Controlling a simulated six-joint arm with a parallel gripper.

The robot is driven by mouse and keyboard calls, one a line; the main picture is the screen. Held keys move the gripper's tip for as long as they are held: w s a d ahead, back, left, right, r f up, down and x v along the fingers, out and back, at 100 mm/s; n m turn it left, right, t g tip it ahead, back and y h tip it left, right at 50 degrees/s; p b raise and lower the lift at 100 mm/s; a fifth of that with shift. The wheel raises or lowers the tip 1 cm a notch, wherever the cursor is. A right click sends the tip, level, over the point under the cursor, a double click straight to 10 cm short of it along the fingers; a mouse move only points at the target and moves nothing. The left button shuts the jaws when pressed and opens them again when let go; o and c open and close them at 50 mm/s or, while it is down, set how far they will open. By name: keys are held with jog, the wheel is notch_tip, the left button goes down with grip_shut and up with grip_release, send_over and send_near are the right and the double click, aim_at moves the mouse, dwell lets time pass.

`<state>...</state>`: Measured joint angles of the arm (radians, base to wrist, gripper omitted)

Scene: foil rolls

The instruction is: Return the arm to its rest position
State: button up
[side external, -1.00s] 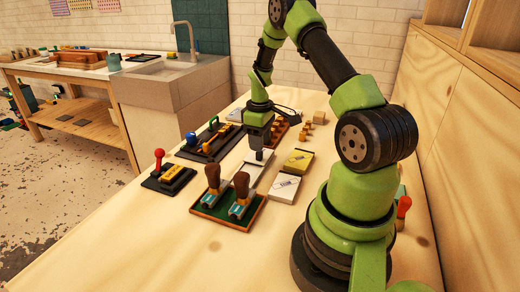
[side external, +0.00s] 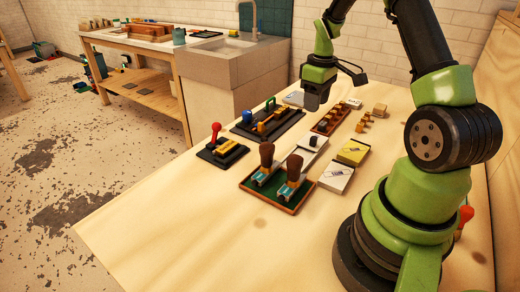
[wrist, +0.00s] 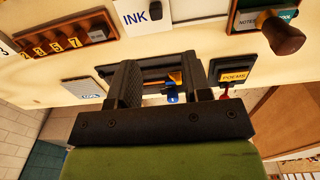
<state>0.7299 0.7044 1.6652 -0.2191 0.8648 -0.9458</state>
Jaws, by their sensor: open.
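My gripper (side external: 312,104) is raised above the table, pointing down, open and empty. In the wrist view its two dark fingers (wrist: 160,72) stand wide apart with nothing between them but the distant table items. The green tray (side external: 252,187) holds two brown-handled tools (side external: 267,153) in front of that. My gripper touches none of these.
A red-knobbed tool (side external: 216,130) and a black tray with blue and yellow parts (side external: 268,124) lie left. A numbered rack (side external: 330,121), wooden blocks (side external: 367,121), a yellow box (side external: 353,152) and a white box (side external: 336,177) lie right. The front table is bare.

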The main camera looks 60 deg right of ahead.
jog(key=w+a+r+m+t, duration=0.1)
jog(key=a+r+t, duration=0.1)
jog(key=a+r, duration=0.75)
jog(key=s+a+r+m+t+y, duration=0.1)
jog(key=s+a+r+t, duration=0.1)
jog(key=s+a+r, duration=0.2)
jog(key=s+a+r+m+t+y, duration=0.1)
jog(key=s+a+r, duration=0.3)
jog(key=s+a, duration=0.4)
jog(key=a+t, duration=0.1)
jog(key=a, duration=0.3)
jog(key=shift+s+a+m+t, duration=0.2)
jog(key=shift+s+m+t, duration=0.2)
